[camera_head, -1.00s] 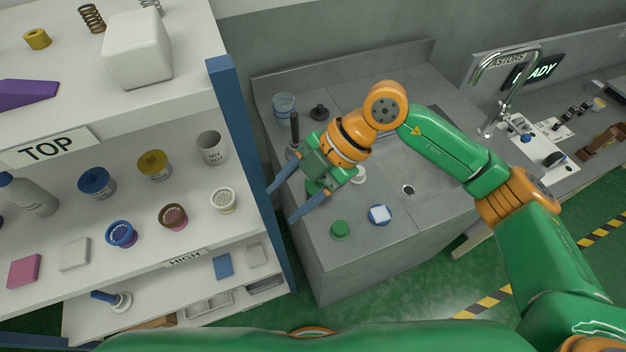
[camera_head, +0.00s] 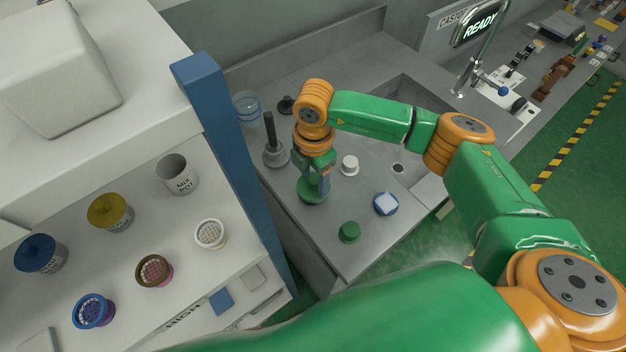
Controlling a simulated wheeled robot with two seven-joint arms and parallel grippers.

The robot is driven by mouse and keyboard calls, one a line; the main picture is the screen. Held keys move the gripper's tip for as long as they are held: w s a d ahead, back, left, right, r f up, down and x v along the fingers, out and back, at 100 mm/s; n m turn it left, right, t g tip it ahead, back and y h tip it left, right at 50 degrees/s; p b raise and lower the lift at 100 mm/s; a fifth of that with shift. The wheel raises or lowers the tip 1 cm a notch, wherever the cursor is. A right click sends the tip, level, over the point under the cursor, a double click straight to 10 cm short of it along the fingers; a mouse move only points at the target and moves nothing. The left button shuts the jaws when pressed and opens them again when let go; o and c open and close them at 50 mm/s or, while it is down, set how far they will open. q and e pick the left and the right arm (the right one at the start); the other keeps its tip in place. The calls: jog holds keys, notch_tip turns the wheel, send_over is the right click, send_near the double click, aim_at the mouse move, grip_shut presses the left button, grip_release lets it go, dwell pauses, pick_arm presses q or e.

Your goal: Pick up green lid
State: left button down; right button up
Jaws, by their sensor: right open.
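A round green disc-shaped lid (camera_head: 306,196) lies on the grey counter, partly hidden behind my right gripper. My right gripper (camera_head: 314,197) points down right over it, with its fingers open. The fingertips reach down at the lid's top, and I cannot tell whether they touch it. A smaller green round piece (camera_head: 349,232) stands on the counter nearer the front edge, apart from the gripper. My left gripper is not in view.
Beside the gripper stand a grey plunger-like tool (camera_head: 275,155), a black knobbed piece (camera_head: 287,105), a clear jar (camera_head: 246,108) and a white cap (camera_head: 349,165). A blue-and-white piece (camera_head: 386,203) lies to the right. A blue shelf post (camera_head: 235,165) rises at the left.

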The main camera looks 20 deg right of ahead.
jog(key=shift+w+a, duration=0.1)
jog(key=shift+s, duration=0.2)
grip_shut()
jog(key=shift+w, duration=0.15)
